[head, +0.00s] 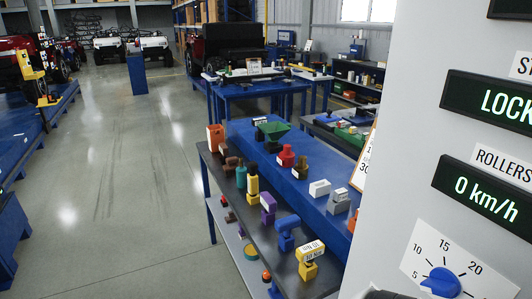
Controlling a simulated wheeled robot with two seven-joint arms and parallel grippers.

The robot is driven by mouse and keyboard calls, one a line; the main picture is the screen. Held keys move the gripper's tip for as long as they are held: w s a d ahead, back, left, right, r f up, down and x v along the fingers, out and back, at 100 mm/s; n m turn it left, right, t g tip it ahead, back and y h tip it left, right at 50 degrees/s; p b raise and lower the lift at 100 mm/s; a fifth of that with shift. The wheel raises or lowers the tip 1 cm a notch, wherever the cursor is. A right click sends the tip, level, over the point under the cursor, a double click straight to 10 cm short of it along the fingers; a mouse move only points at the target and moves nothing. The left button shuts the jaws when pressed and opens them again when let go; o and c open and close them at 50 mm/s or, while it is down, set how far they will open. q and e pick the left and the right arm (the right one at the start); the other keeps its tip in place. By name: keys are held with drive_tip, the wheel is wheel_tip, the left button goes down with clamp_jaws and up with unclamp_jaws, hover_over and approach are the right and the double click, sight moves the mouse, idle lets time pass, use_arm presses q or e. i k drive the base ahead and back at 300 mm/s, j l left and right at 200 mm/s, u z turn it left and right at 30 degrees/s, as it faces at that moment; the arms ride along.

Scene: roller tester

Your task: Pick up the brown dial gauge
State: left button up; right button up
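A small brown object (230,165) stands near the far end of the dark bench top. It may be the brown dial gauge, but it is too small to make out a dial. Another brownish piece (223,149) stands just behind it, close to an orange block. Neither of my grippers is clearly in view. A dark shape at the bottom edge, in front of the grey panel, is too cut off to identify.
The bench (277,205) holds several coloured tools and blocks, with a lower shelf (232,240) beneath. A large grey control panel (420,120) with displays and a blue knob (441,282) blocks the right side. Open floor (130,190) lies to the left.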

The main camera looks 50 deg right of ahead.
sight(224, 149)
drive_tip(key=z, duration=1.45)
drive_tip(key=i+j+z, duration=0.1)
drive_tip(key=i+j, duration=0.1)
drive_tip(key=i, duration=0.05)
